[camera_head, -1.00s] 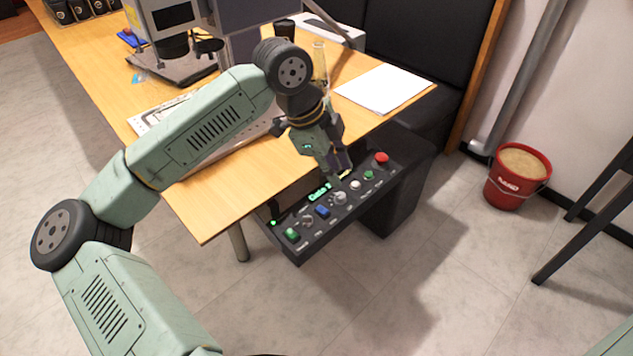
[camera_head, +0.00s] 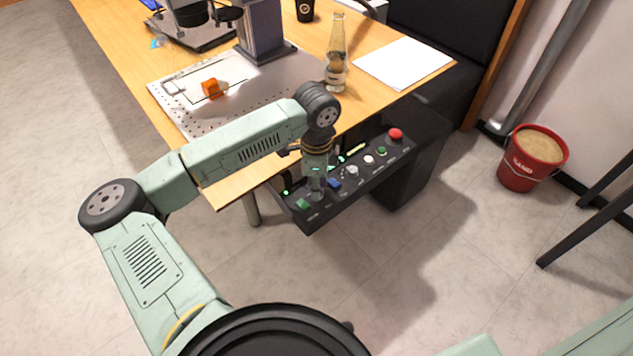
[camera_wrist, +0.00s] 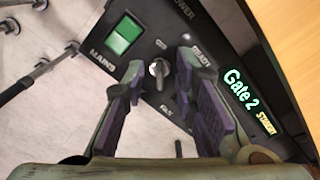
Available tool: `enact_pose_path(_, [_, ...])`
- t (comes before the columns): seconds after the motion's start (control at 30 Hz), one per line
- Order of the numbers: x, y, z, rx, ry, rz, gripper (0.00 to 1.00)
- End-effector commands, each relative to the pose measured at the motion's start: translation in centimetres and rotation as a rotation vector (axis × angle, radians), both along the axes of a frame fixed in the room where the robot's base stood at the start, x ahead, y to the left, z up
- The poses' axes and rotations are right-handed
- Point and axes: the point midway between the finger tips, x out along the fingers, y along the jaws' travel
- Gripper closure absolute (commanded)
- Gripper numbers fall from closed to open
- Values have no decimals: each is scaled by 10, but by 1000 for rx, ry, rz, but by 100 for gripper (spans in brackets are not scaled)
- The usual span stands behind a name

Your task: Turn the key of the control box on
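The black control box (camera_head: 376,183) hangs under the table's front edge, its sloped panel carrying buttons, knobs and a lit display. In the wrist view, a silver key-like switch (camera_wrist: 158,70) sits beside a green rocker button (camera_wrist: 124,35) on the panel (camera_wrist: 150,20). My gripper (camera_wrist: 160,68) is open, one finger on each side of the switch, with gaps visible. In the head view my gripper (camera_head: 316,188) is low over the panel's left part and hides the switch there.
The wooden table (camera_head: 235,188) is right behind the panel, holding a perforated plate (camera_head: 205,120) with an orange piece, a glass bottle (camera_head: 337,60) and white paper (camera_head: 403,63). A red sand bucket (camera_head: 520,170) stands on the floor at right. Floor in front is clear.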

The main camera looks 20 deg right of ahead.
Motion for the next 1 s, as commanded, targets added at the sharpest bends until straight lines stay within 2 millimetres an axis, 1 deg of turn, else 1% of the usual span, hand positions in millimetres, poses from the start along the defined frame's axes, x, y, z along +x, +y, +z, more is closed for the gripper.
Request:
enact_pose_path(0.3, [0, 0, -3, -1, 0, 0, 75])
enact_pose_path(0.6, [0, 0, -2, -1, 0, 0, 95])
enact_pose_path(0.7, [0, 0, -2, -1, 0, 0, 100])
enact_pose_path(1.0, [0, 0, -2, -1, 0, 0, 100])
